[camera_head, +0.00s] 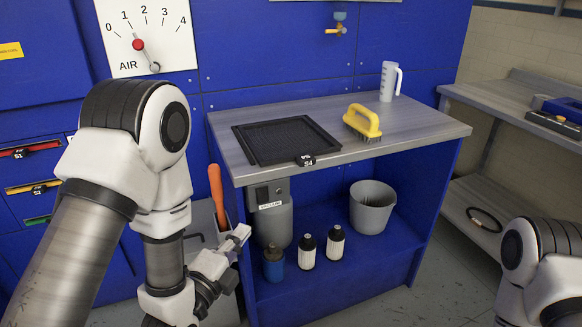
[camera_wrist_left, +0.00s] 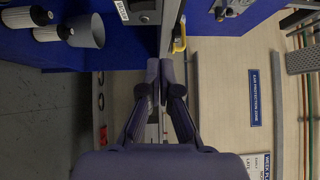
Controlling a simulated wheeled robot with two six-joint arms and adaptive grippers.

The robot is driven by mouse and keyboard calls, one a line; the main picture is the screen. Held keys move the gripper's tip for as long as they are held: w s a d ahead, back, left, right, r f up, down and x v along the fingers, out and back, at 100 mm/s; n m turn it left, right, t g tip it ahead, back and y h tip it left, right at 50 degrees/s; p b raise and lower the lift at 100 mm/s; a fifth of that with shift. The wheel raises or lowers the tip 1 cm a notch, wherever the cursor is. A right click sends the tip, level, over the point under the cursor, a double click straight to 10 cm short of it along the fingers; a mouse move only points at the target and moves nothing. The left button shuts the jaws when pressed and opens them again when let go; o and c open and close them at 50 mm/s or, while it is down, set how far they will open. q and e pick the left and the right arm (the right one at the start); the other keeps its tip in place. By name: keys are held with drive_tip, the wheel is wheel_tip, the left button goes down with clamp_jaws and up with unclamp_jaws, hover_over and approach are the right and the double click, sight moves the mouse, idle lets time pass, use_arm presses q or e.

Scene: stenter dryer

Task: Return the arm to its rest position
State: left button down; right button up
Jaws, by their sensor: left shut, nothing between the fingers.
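My left arm (camera_head: 165,160) comes in from the left in the head view, bent, with its wrist low in front of the blue workbench (camera_head: 420,200). My left gripper shows clearly in the left wrist view (camera_wrist_left: 166,75); its two dark fingers are together with nothing between them.
On the bench top are a black tray (camera_head: 252,147), a yellow-handled brush (camera_head: 362,122) and a white jug (camera_head: 388,82). Its lower shelf holds a grey bucket (camera_head: 371,208) and small bottles (camera_head: 307,252). An orange-handled tool (camera_head: 216,190) stands close by my left wrist. Floor at the front right is clear.

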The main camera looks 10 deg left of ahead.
use_arm(q)
drive_tip(key=s+a+f+n+g+y, duration=0.1)
drive_tip(key=s+f+n+g, duration=0.4)
drive_tip(key=f, duration=0.6)
drive_tip(key=s+a+f+n+g+y, duration=0.15)
drive_tip(key=s+f+n+g, duration=0.25)
drive_tip(key=s+f, duration=0.5)
drive_tip(key=s+a+f+n+g+y, duration=0.15)
drive_tip(key=s+f+n+g, duration=0.3)
drive_tip(key=f, duration=0.75)
drive_tip(key=s+n+g, duration=0.5)
drive_tip(key=s+n, duration=0.2)
drive_tip(key=s, duration=0.1)
wheel_tip(320, 180, up, 16)
drive_tip(key=p, duration=1.6)
drive_tip(key=shift+a+n, duration=0.35)
drive_tip(key=shift+w+f+t, duration=0.1)
drive_tip(key=shift+f+t, duration=0.05)
drive_tip(key=shift+t, duration=0.1)
